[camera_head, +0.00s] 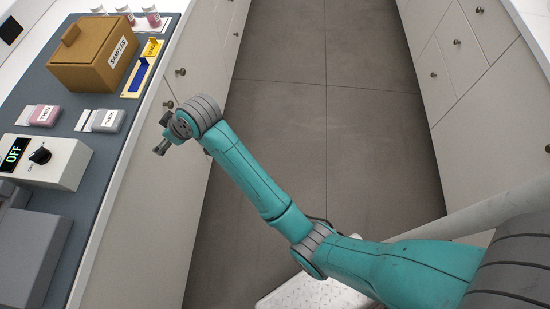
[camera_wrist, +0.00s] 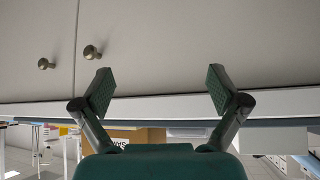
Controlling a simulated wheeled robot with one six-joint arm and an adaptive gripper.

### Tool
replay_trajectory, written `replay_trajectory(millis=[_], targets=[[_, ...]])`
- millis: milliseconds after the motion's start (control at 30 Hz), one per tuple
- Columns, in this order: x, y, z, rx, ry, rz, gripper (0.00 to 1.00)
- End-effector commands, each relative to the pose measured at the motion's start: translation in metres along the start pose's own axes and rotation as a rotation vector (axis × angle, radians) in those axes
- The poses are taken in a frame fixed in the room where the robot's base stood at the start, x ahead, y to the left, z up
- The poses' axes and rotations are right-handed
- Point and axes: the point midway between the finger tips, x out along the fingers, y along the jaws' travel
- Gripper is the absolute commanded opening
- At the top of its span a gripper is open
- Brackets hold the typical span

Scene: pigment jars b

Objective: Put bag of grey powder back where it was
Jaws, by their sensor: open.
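A grey bag (camera_head: 108,121) with a white label lies on the dark grey worktop at the left of the head view, and I take it for the bag of grey powder. It lies against a flat white piece. My gripper (camera_head: 161,136) is beside the counter's front, to the right of the bag and apart from it. In the wrist view my gripper (camera_wrist: 158,90) has its two fingers spread with nothing between them. The wrist view faces the cabinet front, and I cannot make out the bag there.
A pink bag (camera_head: 45,115) lies left of the grey one. A brown SAMPLES box (camera_head: 92,62), a yellow and blue tray (camera_head: 134,88) and several small jars (camera_head: 151,16) stand farther back. A white device reading OFF (camera_head: 62,162) stands nearer. Cabinet knobs (camera_wrist: 92,52) stick out by my gripper.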

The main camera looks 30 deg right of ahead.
Motion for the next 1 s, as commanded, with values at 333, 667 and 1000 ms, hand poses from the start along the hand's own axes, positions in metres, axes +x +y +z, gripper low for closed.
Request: replay_trajectory(millis=[333,667,1000], targets=[[-0.007,0.004,0.142,0.134,0.105,0.133,0.97],[-0.06,-0.009,0.25,0.223,0.211,0.259,0.97],[-0.15,-0.037,0.329,0.282,0.326,0.377,0.97]])
